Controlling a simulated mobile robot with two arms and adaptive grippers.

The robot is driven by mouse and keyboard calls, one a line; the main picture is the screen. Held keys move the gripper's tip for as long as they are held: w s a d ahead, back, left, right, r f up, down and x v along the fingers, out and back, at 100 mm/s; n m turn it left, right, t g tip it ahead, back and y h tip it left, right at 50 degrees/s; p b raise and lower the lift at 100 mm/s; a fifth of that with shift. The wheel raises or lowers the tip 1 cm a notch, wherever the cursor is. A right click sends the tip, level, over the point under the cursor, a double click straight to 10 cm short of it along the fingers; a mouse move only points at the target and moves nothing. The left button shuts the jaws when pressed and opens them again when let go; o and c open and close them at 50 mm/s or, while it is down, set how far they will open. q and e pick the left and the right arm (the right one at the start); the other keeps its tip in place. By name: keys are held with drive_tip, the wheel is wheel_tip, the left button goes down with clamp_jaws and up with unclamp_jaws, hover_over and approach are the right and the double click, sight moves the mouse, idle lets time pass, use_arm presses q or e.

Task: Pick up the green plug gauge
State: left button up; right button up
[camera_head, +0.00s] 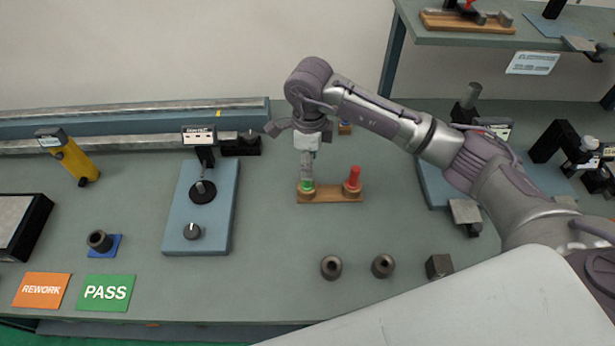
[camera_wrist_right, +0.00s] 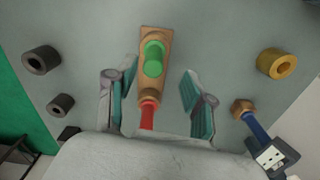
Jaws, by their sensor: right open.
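The green plug gauge (camera_head: 307,185) stands upright in a wooden holder (camera_head: 330,195), with a red plug gauge (camera_head: 353,178) beside it on the right. My right gripper (camera_head: 307,168) is above the green gauge, pointing down, and partly hides it. In the right wrist view the gripper (camera_wrist_right: 159,76) is open, its two fingers spread to either side. There the green plug gauge (camera_wrist_right: 153,58) lies between the finger directions, with no visible contact, and the red gauge (camera_wrist_right: 148,115) shows nearer the bottom. My left gripper is not in view.
A dial gauge on a blue base (camera_head: 184,235) stands left of the holder. PASS (camera_head: 106,293) and REWORK (camera_head: 42,290) cards lie front left. The bench between holder and rings is clear.

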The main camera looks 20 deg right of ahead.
sight(307, 182)
drive_tip(key=f, duration=0.1)
drive_tip(key=f+p, duration=0.2)
drive_tip(key=f, duration=0.1)
drive_tip(key=shift+s+a+f, duration=0.1)
drive_tip(key=shift+s+a, duration=0.25)
drive_tip(key=shift+s, duration=0.05)
drive_tip(key=shift+f, duration=0.3)
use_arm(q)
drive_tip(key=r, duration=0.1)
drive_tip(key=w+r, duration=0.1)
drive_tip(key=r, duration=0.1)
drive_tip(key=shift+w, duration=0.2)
use_arm(e)
drive_tip(key=shift+w, duration=0.1)
drive_tip(key=shift+c, duration=0.7)
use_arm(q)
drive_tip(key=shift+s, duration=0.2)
use_arm(e)
clamp_jaws()
